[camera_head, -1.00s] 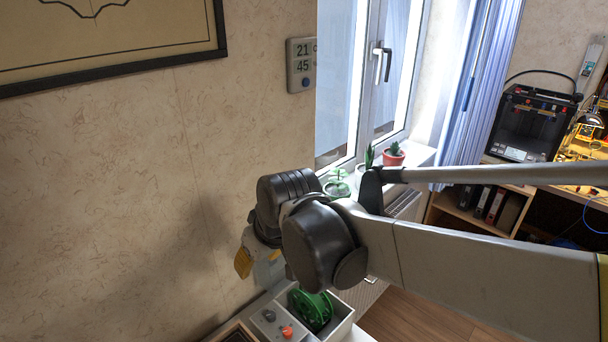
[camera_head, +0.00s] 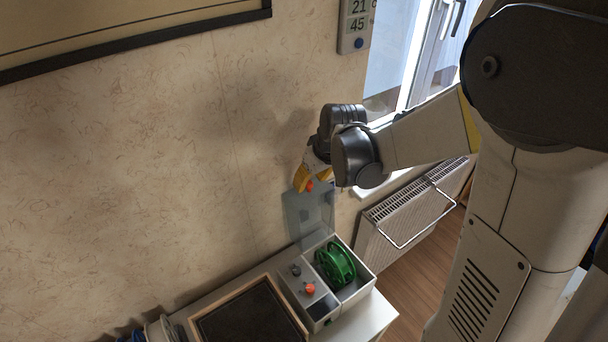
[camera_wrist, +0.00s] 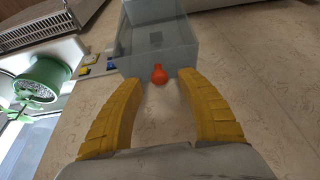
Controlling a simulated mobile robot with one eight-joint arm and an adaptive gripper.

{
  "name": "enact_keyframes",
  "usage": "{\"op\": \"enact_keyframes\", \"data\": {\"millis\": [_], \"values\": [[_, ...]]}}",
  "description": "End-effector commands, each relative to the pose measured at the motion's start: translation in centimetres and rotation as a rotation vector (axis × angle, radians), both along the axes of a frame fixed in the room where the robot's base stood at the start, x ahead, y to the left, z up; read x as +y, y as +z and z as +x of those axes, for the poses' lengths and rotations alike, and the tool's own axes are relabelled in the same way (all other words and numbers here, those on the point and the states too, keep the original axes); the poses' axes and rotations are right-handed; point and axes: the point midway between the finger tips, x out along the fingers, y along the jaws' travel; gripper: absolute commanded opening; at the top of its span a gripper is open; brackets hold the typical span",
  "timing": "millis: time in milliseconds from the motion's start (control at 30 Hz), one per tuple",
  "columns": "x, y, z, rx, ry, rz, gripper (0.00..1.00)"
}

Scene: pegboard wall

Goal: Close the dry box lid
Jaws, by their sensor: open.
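The dry box (camera_head: 364,287) is a pale open-topped box on the white table, with a green spool (camera_head: 335,264) inside. Its see-through grey lid (camera_head: 303,222) stands raised at the back, near the wall. An orange knob (camera_head: 309,186) is on the lid's upper end. My gripper (camera_head: 305,181) is at this knob with its yellow fingers apart. In the wrist view the lid (camera_wrist: 162,40) is ahead, and its orange knob (camera_wrist: 159,75) lies between the two open fingertips, nearer the left one. I cannot tell whether either finger touches it.
A control panel with a dark knob (camera_head: 295,270) and an orange knob (camera_head: 309,288) adjoins the box on its left. A dark framed tray (camera_head: 250,318) lies further left. The wall (camera_head: 150,170) is close behind. A radiator (camera_head: 410,215) stands to the right.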

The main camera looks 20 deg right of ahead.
Motion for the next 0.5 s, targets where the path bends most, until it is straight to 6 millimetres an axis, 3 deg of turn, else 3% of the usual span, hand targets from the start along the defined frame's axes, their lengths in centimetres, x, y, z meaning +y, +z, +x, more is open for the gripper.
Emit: {"op": "enact_keyframes", "data": {"millis": [133, 433, 467, 500], "values": [[0.16, -1.31, 0.50, 0.000, -0.001, 0.000, 0.44], [0.21, -1.50, 0.61, 0.000, -0.001, 0.000, 0.44], [0.21, -1.49, 0.60, 0.000, -0.001, 0.000, 0.43], [0.21, -1.49, 0.60, 0.000, -0.001, 0.000, 0.31]]}}
